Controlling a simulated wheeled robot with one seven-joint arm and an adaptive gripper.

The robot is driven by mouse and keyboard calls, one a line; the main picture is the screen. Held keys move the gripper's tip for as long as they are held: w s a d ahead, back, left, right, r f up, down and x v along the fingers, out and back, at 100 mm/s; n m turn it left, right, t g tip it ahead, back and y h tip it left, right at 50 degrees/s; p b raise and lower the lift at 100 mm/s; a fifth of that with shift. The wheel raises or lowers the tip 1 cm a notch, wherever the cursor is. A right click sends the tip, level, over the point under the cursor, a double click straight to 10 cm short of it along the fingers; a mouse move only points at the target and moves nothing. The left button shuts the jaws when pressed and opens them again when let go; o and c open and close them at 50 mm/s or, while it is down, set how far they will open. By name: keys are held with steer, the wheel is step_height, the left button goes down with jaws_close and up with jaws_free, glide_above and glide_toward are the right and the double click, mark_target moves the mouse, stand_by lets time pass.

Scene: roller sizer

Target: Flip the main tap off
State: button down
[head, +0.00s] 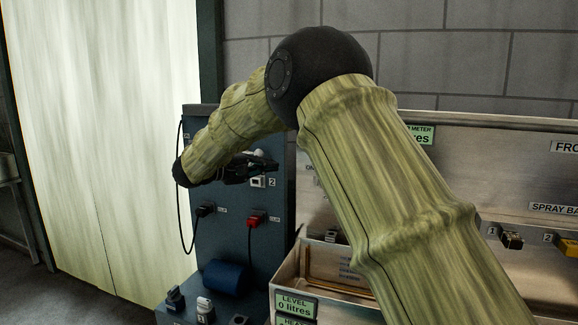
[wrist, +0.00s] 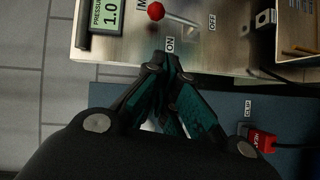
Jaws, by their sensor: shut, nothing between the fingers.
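The main tap shows at the top of the wrist view as a thin metal lever with a red ball knob (wrist: 156,11). An OFF label is near the rod's right part, and an ON label lies between the tap and my fingertips. Which end of the rod is the pivot is unclear. My gripper (wrist: 170,62) is shut and empty, its tips beside the ON label and apart from the lever. In the head view my gripper (head: 262,167) is in front of the blue-grey panel; I cannot make out the tap there.
A pressure display (wrist: 107,13) reading 1.0 is left of the tap. A red plug (head: 256,219) with a CLIP label sits on the blue-grey panel (head: 235,245), also visible in the wrist view (wrist: 262,140). An open metal tray (head: 290,277) stands below my arm.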

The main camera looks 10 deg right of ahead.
steer(key=s+d+p+x, duration=0.1)
steer(key=p+x, duration=0.3)
steer(key=x, duration=0.8)
steer(key=shift+s+d+f, duration=0.2)
steer(key=shift+s, duration=0.55)
